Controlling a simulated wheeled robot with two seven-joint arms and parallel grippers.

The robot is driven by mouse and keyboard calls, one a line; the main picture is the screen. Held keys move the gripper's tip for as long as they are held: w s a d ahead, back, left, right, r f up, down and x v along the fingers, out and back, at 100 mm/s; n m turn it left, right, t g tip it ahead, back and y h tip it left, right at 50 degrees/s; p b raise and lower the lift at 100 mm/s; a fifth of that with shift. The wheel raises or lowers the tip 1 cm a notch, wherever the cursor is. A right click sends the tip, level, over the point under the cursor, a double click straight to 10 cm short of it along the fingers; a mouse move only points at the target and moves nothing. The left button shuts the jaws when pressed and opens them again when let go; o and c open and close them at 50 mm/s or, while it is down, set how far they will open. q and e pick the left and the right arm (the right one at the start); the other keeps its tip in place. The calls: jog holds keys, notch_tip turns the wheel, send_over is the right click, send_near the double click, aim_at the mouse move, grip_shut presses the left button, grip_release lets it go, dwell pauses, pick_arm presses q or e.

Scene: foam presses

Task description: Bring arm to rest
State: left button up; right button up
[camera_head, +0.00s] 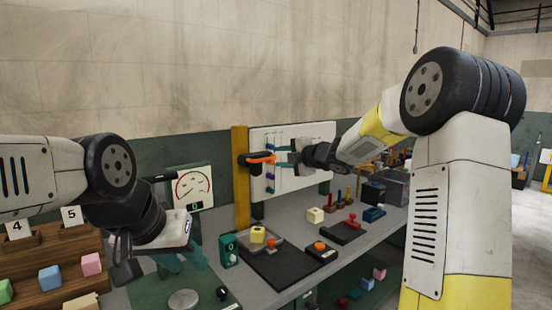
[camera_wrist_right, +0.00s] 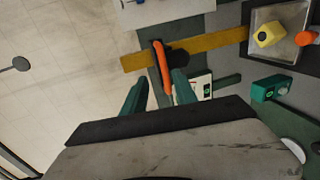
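My right gripper (camera_head: 283,156) is in front of the white wall panel, its teal fingers pointing left towards an orange lever (camera_head: 259,158) on the yellow post. In the right wrist view, the fingers of the right gripper (camera_wrist_right: 160,80) are apart, and the orange lever (camera_wrist_right: 162,66) shows ahead between their tips. Whether they touch it I cannot tell. My left gripper (camera_head: 182,262) hangs low at the left, above the green surface by the dial gauge. Its teal fingers are partly hidden by its own body, so its opening is unclear.
The bench holds a yellow block (camera_head: 258,236) on a grey plate, a dark mat (camera_head: 284,262), a cream block (camera_head: 315,215) and a red press base (camera_head: 342,233). A gauge (camera_head: 192,186) stands behind my left gripper. A wooden rack (camera_head: 62,262) with coloured blocks is at the left.

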jog(key=s+d+r+m+h, duration=0.3)
jog(key=s+d+m+h, duration=0.5)
jog(key=s+d+m, duration=0.5)
jog(key=s+a+f+m+g, duration=0.1)
jog(key=s+f+m+g, duration=0.1)
jog(key=s, duration=0.7)
jog(key=s+a+f+m+g, duration=0.1)
jog(key=s+f+m, duration=0.4)
jog(key=s, duration=0.5)
jog(key=s+a+f+m+g+y, duration=0.1)
jog(key=s+f+m+g, duration=0.2)
jog(key=s, duration=0.6)
jog(key=shift+s+a+f+m, duration=0.35)
jog(key=shift+f+m, duration=0.2)
jog(key=shift+m, duration=0.25)
